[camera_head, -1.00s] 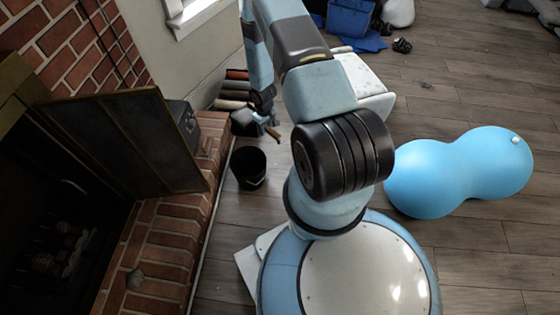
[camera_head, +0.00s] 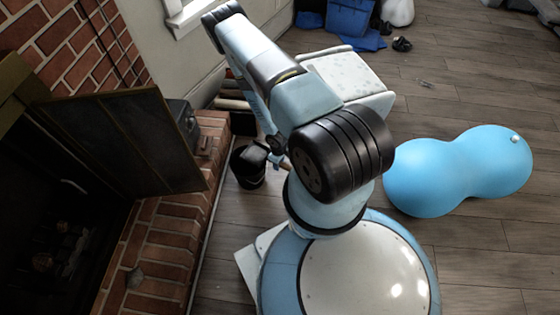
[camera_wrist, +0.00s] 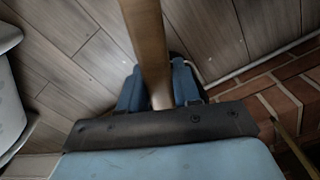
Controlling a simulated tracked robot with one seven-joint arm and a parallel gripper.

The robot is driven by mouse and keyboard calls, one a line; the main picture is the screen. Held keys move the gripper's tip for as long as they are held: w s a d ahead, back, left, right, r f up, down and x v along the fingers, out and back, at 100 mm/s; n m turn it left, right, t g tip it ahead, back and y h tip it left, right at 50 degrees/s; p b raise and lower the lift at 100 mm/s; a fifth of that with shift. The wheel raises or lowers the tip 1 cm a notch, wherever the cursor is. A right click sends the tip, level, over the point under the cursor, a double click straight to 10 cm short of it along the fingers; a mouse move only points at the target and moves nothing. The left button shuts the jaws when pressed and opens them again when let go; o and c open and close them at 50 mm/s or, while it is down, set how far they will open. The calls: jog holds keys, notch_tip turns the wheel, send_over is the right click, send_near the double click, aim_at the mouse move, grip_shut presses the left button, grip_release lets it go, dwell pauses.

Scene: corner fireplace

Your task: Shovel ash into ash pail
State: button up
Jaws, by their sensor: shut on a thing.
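The black ash pail (camera_head: 247,178) stands on the wood floor beside the brick hearth in the head view. A dark shovel head (camera_head: 254,154) is over the pail's top and hides much of its opening. In the wrist view, my blue gripper (camera_wrist: 158,92) is shut around a wooden handle (camera_wrist: 146,40), which runs away toward the top of the picture. My gripper also shows partly in the head view (camera_head: 276,148), to the right of the shovel head. I cannot see any ash on the shovel or in the pail.
The brick hearth (camera_head: 165,240) and an open dark fireplace door (camera_head: 130,145) lie to the left. A white box-like piece (camera_head: 350,75) stands behind my arm. A blue peanut ball (camera_head: 460,170) is on the right, with bare floor around it.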

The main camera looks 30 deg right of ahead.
jog(key=shift+w+a+r+g+h, duration=0.4)
jog(key=shift+w+r+g+h, duration=0.15)
jog(key=shift+w+r+g, duration=0.35)
jog(key=shift+w+a+r+g+h, duration=0.35)
jog(key=shift+w+r+g+h, duration=0.3)
jog(key=shift+g, duration=0.45)
jog(key=w+a+r+g+h, duration=0.4)
jog(key=w+a+r+g, duration=0.1)
jog(key=w, duration=0.5)
jog(key=shift+a+r+g, duration=0.35)
jog(key=shift+r+g, duration=0.55)
jog(key=shift+g, duration=0.4)
dwell(0.8)
